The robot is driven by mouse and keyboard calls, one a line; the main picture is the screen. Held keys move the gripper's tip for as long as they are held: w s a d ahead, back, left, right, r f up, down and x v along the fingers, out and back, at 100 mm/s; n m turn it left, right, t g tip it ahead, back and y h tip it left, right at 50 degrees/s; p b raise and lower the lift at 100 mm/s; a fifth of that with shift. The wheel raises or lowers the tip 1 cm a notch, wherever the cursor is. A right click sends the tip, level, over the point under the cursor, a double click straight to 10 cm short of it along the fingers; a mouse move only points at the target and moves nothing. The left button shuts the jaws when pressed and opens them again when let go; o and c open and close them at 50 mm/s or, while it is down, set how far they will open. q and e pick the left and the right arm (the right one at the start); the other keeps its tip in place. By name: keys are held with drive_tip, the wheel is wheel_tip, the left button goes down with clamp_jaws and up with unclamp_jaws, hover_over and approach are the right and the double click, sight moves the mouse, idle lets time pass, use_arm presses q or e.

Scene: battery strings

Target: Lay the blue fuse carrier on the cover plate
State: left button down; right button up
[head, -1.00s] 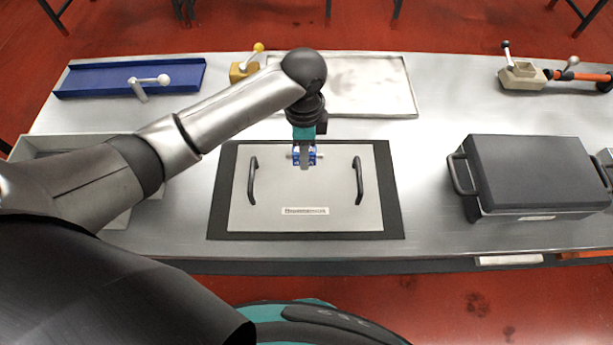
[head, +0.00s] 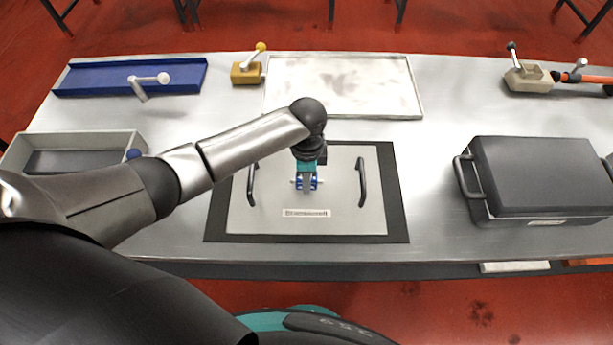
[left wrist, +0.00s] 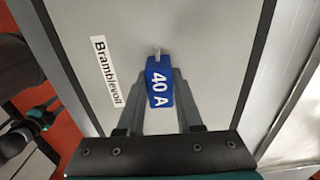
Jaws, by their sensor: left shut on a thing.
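The cover plate (head: 270,215) is a light grey panel with two black handles and a Bramblevolt label, on a black border. The carrier is over the middle of the plate, between the handles. I cannot tell whether it touches the plate.
A dark lidded case (head: 545,175) with handles stands to the right. A grey bin (head: 75,140) is at the left. A blue tray (head: 110,78), a yellow block with a lever (head: 247,72), a silver tray (head: 415,100) and a beige block (head: 528,80) line the back.

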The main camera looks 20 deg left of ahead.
use_arm(q)
drive_tip(key=shift+f, duration=0.1)
drive_tip(key=c, duration=0.6)
unclamp_jaws()
drive_tip(key=shift+o, duration=0.2)
wheel_tip(320, 180, up, 12)
drive_tip(key=p, duration=0.2)
drive_tip(key=shift+p, duration=0.4)
